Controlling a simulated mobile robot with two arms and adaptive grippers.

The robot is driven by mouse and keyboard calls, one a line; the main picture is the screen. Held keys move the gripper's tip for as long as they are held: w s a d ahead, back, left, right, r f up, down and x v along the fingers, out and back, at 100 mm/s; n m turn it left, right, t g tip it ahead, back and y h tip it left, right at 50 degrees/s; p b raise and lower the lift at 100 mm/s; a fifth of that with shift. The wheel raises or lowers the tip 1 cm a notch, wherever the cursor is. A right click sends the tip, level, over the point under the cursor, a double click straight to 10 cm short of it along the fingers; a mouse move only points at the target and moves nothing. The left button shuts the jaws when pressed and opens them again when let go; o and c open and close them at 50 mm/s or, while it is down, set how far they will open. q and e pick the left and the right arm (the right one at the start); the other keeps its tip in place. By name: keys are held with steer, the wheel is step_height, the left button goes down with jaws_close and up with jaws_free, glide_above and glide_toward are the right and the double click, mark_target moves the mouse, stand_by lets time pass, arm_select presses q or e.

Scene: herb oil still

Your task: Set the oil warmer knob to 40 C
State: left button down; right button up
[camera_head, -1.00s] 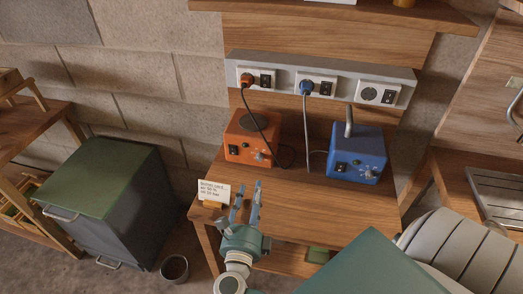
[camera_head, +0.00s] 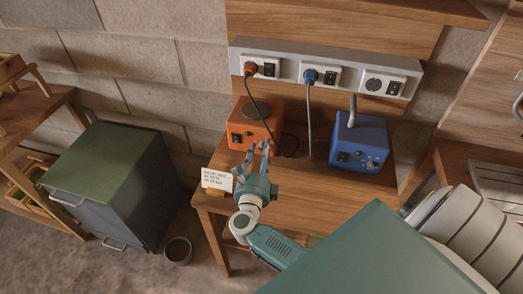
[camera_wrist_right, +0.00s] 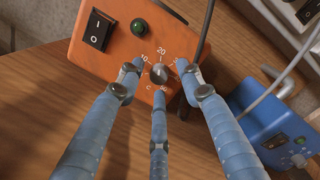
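An orange box with a dark round plate on top (camera_head: 255,110) stands on the wooden table. In the right wrist view its front (camera_wrist_right: 120,58) has a small dark knob (camera_wrist_right: 158,72) with a dial around it; 10, 20, 50 and a C are legible. I cannot tell the knob's exact setting. My right gripper (camera_head: 257,148) is at the orange box's front. Its three blue fingers are spread, with tips around the knob and partly covering the dial. No firm grip shows; contact is unclear. My left gripper is not in view.
The box has a black switch (camera_wrist_right: 97,31) and a green lamp (camera_wrist_right: 138,27). A blue box (camera_head: 358,143) stands to the right. Cables hang from the socket strip (camera_head: 330,58). A note card (camera_head: 216,180) stands at the table's front left; a green-lidded bin (camera_head: 105,165) stands left.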

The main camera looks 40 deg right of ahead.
jaws_close()
steer(key=shift+f+b, duration=0.25)
steer(key=shift+b, duration=0.2)
steer(key=m+b, duration=0.1)
steer(key=b, duration=0.1)
steer(key=m+b, duration=0.3)
steer(key=b, duration=0.1)
steer(key=shift+f+m, duration=0.3)
steer(key=shift+r+m+b, duration=0.2)
steer(key=shift+m+b, duration=0.3)
steer(key=shift+r, duration=0.1)
